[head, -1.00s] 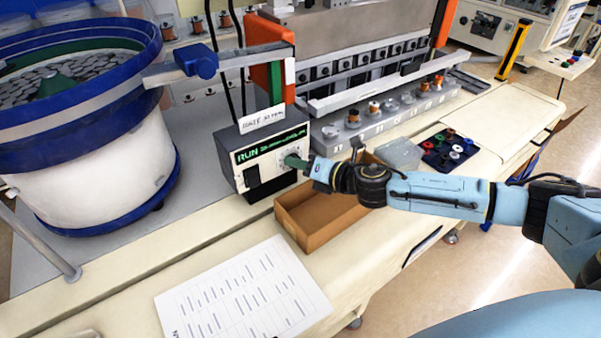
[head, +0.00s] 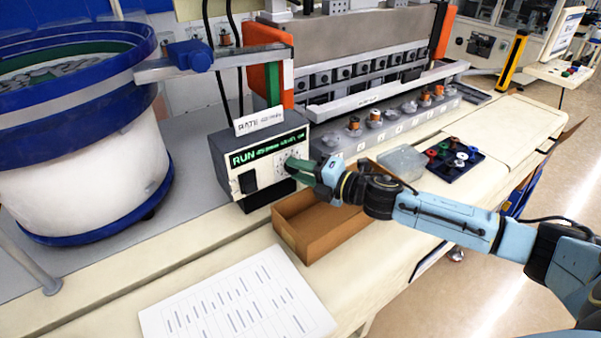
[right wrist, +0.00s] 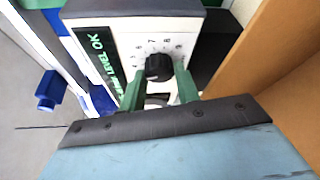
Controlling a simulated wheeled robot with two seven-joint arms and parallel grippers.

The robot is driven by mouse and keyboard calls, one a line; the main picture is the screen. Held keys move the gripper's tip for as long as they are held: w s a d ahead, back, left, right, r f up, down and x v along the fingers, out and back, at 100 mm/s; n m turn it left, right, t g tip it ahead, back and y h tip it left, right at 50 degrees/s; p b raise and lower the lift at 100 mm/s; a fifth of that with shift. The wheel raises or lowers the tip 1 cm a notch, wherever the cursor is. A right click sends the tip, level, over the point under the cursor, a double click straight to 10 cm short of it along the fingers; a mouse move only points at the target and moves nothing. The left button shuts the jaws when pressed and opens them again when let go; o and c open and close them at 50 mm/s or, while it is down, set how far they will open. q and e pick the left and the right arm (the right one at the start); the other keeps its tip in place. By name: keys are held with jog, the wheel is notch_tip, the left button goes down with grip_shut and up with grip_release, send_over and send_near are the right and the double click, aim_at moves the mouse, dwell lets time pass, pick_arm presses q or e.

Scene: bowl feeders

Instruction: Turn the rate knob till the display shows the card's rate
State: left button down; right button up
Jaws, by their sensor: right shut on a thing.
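The controller box (head: 240,165) stands beside the bowl feeder. Its green-lit display (head: 268,150) starts with RUN; the smaller characters are not legible there. In the right wrist view the display (right wrist: 101,65) shows sideways, with LEVEL OK readable. A white card (head: 258,121) on top of the box starts with RATE; its number is too small to read. The black rate knob (right wrist: 158,67) sits in a numbered dial. My right gripper (head: 303,167) is shut on the knob, its green fingers (right wrist: 158,85) on either side. My left gripper is out of view.
An open brown cardboard box (head: 325,225) stands just below the controller. A printed sheet (head: 238,300) lies in front. The blue-rimmed bowl feeder (head: 80,150) is at left. A clear container (head: 402,162) and a dark parts tray (head: 453,160) lie to the right.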

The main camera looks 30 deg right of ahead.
dwell(0.3)
jog(key=o, duration=1)
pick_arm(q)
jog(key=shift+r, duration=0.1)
